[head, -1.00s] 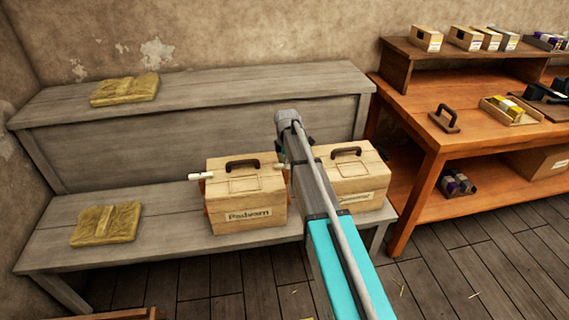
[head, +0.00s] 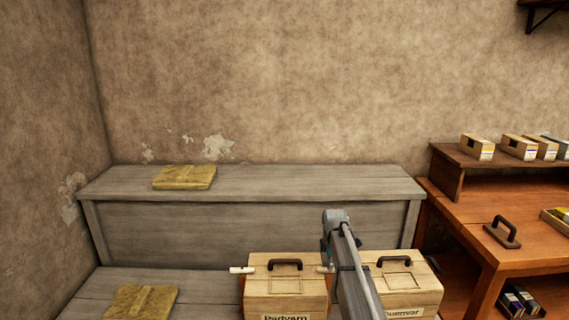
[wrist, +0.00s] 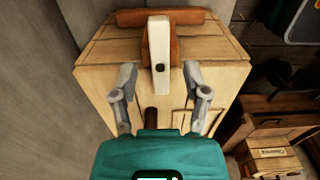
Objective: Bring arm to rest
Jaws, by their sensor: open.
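My arm's grey and teal end section reaches up across the right part of the head view and hides part of the boxes; its fingers do not show there. In the wrist view my gripper (wrist: 160,72) is open, its two grey fingers spread above a pale wooden box (wrist: 105,85). A white bar with a dark dot (wrist: 159,30), on a brown round part (wrist: 174,45), stands beyond and between the fingers, with nothing held. In the head view, the box labelled Padvarn (head: 285,298) has a dark handle and a white peg (head: 240,270) at its left.
A second box (head: 415,290) stands right of my arm. A grey stepped bench (head: 250,225) carries two yellow folded cloths (head: 184,177) (head: 142,302). An orange wooden table (head: 470,225) with small cartons (head: 477,147) stands at the right. The wall above the bench is clear.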

